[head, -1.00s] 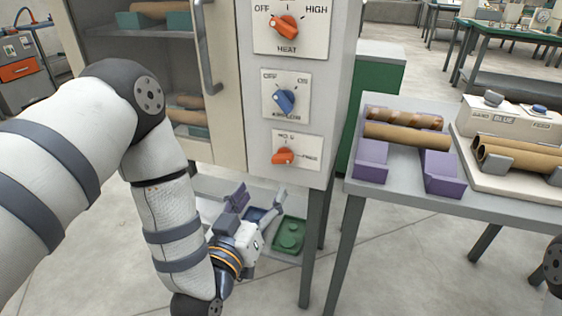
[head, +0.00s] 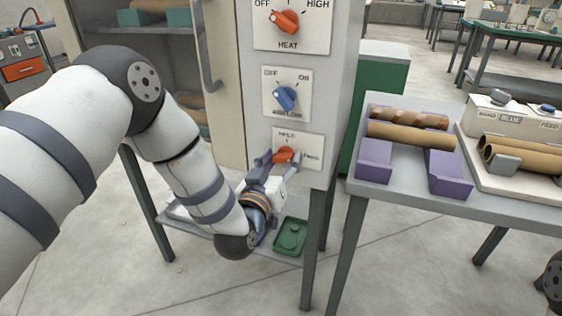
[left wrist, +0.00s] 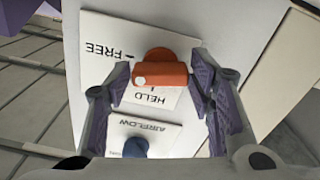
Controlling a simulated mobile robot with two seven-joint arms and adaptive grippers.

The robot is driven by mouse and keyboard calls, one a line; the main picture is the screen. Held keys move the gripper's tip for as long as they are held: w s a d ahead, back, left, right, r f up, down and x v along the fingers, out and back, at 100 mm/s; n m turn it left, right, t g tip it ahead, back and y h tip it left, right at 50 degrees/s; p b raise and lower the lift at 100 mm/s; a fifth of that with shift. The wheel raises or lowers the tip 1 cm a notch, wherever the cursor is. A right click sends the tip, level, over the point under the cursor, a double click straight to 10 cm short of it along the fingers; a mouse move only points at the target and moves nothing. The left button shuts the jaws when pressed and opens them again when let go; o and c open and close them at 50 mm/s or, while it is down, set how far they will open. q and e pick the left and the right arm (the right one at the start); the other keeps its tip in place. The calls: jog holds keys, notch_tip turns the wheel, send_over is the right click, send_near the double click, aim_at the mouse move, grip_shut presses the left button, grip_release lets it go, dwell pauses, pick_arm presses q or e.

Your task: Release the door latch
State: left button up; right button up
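The door latch is an orange knob (head: 284,156) on a white plate (head: 304,141) marked HELD and FREE, the lowest plate on the cabinet front. My left gripper (head: 281,163) is open just below and in front of it, with a finger on either side. In the left wrist view the orange knob (left wrist: 160,74) lies between the two purple-padded fingers. A gap shows on its right; contact on its left is hard to tell. FREE reads at left and HELD beneath the knob there. The cabinet door (head: 228,95) looks shut. My right gripper is out of view.
Above the latch are a blue AIRFLOW knob (head: 285,97) and an orange HEAT knob (head: 284,21). The door handle (head: 206,55) stands out at left. A table (head: 410,202) with tubes on purple supports is at right. A green tray (head: 291,236) sits on the shelf below.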

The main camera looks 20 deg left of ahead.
pick_arm(q)
jog(key=c, duration=0.5)
jog(key=shift+r+m+p, duration=0.4)
jog(key=shift+m+p, duration=0.05)
jog(key=shift+m, duration=0.45)
jog(key=shift+c, duration=0.2)
jog(key=shift+d+f+m, duration=0.1)
jog(key=shift+f+m, duration=0.05)
jog(key=shift+m, duration=0.35)
jog(key=shift+f, duration=0.2)
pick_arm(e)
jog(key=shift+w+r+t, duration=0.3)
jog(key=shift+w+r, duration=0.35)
pick_arm(q)
jog(key=o, duration=1.1)
jog(key=shift+o, duration=0.2)
